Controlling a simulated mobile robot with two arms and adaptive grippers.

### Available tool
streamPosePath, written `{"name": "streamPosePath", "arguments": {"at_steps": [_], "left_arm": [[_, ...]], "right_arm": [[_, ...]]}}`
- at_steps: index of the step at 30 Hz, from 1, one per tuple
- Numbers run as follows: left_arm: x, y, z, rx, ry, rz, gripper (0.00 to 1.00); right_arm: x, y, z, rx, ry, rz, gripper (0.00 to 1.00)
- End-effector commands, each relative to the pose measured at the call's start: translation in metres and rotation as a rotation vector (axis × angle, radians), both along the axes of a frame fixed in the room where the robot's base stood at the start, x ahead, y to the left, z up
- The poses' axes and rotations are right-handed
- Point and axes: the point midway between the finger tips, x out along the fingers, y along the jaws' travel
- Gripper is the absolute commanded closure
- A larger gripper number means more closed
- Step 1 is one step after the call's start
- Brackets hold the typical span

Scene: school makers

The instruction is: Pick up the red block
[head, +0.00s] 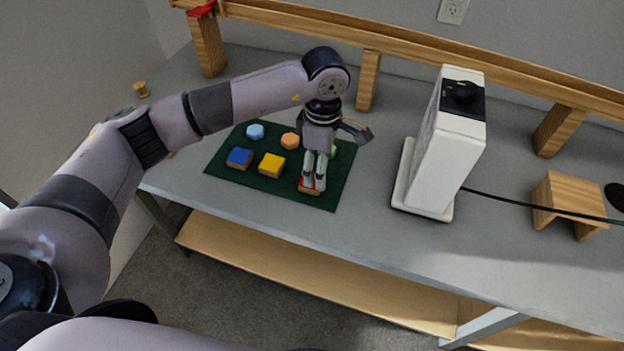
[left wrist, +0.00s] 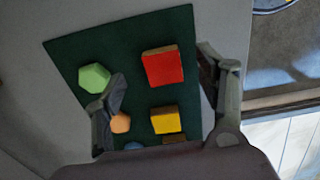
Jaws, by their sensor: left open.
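The red block (head: 311,190) lies near the front right of a dark green mat (head: 262,191) on the grey table. My left gripper (head: 314,182) reaches down from above and partly hides the block in the head view. In the left wrist view the red block (left wrist: 164,69) shows its whole red top, between and beyond the two spread fingers of the left gripper (left wrist: 163,68). The gripper is open and empty. I cannot tell how high the fingertips are above the block. My right gripper is not in view.
On the mat are a yellow block (head: 271,165), a blue block (head: 239,158), an orange piece (head: 290,141), a light blue piece (head: 255,131) and a green piece (left wrist: 94,78). A white machine (head: 447,145) stands to the right, with a wooden stand (head: 568,203) beyond it.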

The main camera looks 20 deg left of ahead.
Motion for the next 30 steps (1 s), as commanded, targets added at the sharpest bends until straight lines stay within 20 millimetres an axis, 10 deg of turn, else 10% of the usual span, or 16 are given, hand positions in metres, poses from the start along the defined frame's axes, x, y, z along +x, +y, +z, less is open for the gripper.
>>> {"name": "streamPosePath", "arguments": {"at_steps": [15,30], "left_arm": [[-0.001,0.006,-0.054,-0.003,0.001,-0.001,0.35],[0.000,0.006,-0.055,-0.003,-0.001,-0.001,0.52]], "right_arm": [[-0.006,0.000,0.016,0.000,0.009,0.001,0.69],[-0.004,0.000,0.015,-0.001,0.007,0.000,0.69]]}}
